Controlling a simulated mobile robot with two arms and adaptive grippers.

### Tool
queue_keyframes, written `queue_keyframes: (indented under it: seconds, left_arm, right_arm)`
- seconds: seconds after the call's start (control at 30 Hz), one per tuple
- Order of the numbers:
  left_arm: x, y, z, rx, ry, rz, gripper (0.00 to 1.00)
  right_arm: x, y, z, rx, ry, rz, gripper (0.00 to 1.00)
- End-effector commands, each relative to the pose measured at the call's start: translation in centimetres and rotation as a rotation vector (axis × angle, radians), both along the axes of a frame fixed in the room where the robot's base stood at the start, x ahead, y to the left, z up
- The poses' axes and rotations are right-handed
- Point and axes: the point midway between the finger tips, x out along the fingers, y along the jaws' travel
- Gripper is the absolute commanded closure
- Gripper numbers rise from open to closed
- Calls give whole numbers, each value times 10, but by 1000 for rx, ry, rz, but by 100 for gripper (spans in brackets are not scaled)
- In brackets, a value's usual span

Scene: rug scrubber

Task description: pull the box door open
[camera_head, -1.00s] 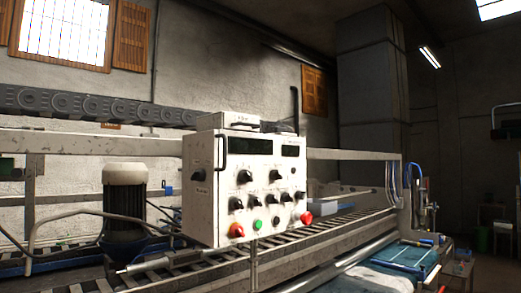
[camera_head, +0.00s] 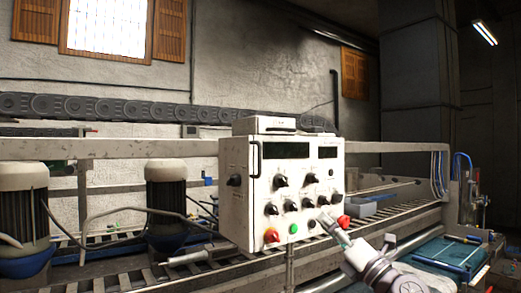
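The box is a white, worn control cabinet (camera_head: 228,206) in the middle of the view. Its front door (camera_head: 292,175) carries dark displays, several black knobs, and red and green buttons, and looks closed. A dark vertical handle (camera_head: 256,160) is on the door's left edge.
A roller conveyor (camera_head: 385,222) runs behind and beside the box. Two motors (camera_head: 167,205) with cables stand to its left. A metal rail (camera_head: 120,149) crosses behind. A blue-green surface (camera_head: 440,255) lies at lower right. The space before the door's left side looks clear.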

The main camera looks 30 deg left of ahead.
Motion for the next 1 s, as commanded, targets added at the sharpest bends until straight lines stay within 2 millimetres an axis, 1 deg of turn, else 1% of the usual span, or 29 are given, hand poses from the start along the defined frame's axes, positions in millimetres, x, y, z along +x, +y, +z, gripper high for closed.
queue_keyframes:
  seconds: [0.03,0.1,0.2,0.3,0.43,0.57,0.67,0.9,1.0]
  left_arm:
    - [-23,4,54,-135,-142,3,65]
    - [-50,7,94,-300,-287,1,65]
    - [-79,7,130,-479,-429,-13,65]
    - [-96,4,149,-589,-504,-27,65]
    - [-103,6,156,-644,-538,-32,65]
    - [-101,22,158,-647,-541,-29,65]
    - [-97,41,160,-644,-541,-28,65]
    - [-87,92,161,-641,-540,-27,65]
    - [-83,110,160,-641,-538,-29,65]
  right_arm:
    - [0,-1,8,-1,1,1,43]
    - [-1,-2,12,-2,1,1,43]
    - [-1,-3,16,-3,1,1,43]
    - [-3,-3,18,-3,4,1,43]
    - [-5,-3,20,-4,7,1,43]
    - [-5,-3,27,-4,8,0,43]
    - [-5,-3,36,-4,8,0,43]
    - [-5,-2,61,-3,8,-1,43]
    - [-5,-1,69,-2,8,-1,43]
